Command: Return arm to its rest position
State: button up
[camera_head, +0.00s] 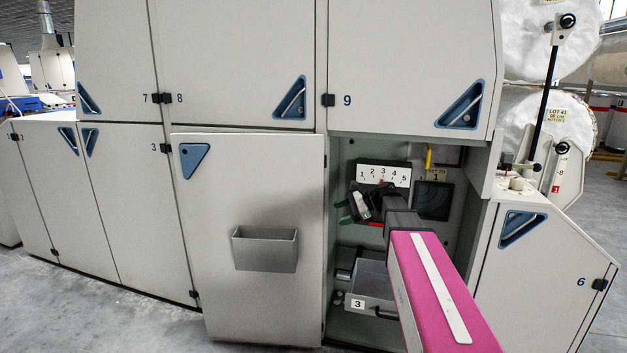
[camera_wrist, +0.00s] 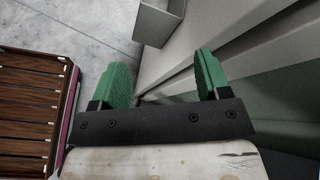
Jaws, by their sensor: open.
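My arm reaches from the lower right into the open compartment (camera_head: 345,180) of the pale grey machine. My gripper (camera_head: 342,211) is at the compartment's left side, near the inner edge of the open door (camera_head: 215,290). Its green fingers point left in the head view. In the wrist view my gripper (camera_wrist: 162,78) is open, with its two green fingers apart and nothing between them. My forearm hides part of the compartment's right side and of the drawer below.
A grey bin (camera_head: 265,250) is fixed to the open door; it also shows in the wrist view (camera_wrist: 158,22). A number scale (camera_head: 383,175), a dark panel (camera_head: 433,200) and a drawer marked 3 (camera_head: 370,285) are inside. White rolls (camera_head: 540,118) stand right. Grey floor is clear at left.

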jog(key=s+d+f+n+h, duration=0.4)
jog(key=s+f+n+h, duration=0.2)
jog(key=s+f, duration=0.4)
jog(key=s+d+f+n+h, duration=0.5)
jog(key=s+f, duration=0.6)
jog(key=f, duration=0.3)
jog(key=shift+s+f+n+g+h, duration=0.2)
jog(key=shift+n+g+h, duration=0.2)
jog(key=shift+n+h, duration=0.4)
